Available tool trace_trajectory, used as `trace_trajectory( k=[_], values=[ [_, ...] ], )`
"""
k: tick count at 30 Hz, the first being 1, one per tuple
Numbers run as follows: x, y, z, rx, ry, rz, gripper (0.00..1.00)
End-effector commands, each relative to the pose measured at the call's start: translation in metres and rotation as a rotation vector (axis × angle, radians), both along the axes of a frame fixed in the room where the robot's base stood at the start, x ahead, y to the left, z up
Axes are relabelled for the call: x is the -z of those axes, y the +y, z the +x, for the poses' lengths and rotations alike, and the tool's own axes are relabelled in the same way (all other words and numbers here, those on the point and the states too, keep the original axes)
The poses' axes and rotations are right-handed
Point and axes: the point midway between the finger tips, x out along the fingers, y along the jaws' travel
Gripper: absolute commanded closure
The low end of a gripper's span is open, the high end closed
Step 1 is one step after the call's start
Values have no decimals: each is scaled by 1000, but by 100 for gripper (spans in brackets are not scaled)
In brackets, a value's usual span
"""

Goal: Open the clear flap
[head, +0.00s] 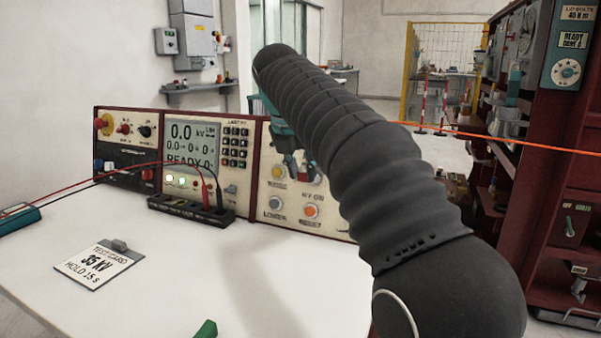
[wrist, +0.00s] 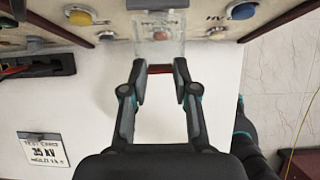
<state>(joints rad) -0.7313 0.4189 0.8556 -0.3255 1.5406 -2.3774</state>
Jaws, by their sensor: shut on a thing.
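The clear flap (wrist: 172,50) shows in the wrist view at the top middle, a see-through cover in front of a reddish round button (wrist: 160,33) on the cream panel. My gripper (wrist: 159,68) has its two dark fingertips on either side of the flap's lower end and is shut on it. How far the flap stands off the panel is hard to tell. In the head view my gripper (head: 292,165) is at the panel's right part, and my dark arm hides much of it; the flap cannot be made out there.
The red-framed console (head: 205,140) stands along the back of the white table (head: 150,275). A test card (head: 98,265) lies at left. A black terminal block (head: 190,208) with leads sits before the console. A yellow knob (wrist: 78,15) and blue knob (wrist: 241,11) flank the flap.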

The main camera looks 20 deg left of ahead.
Motion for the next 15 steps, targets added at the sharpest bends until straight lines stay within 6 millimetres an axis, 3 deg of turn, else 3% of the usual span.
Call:
trace_trajectory(
  k=[15],
  values=[
    [-6, 0, 3, 1, 80, 9, 100]
  ],
)
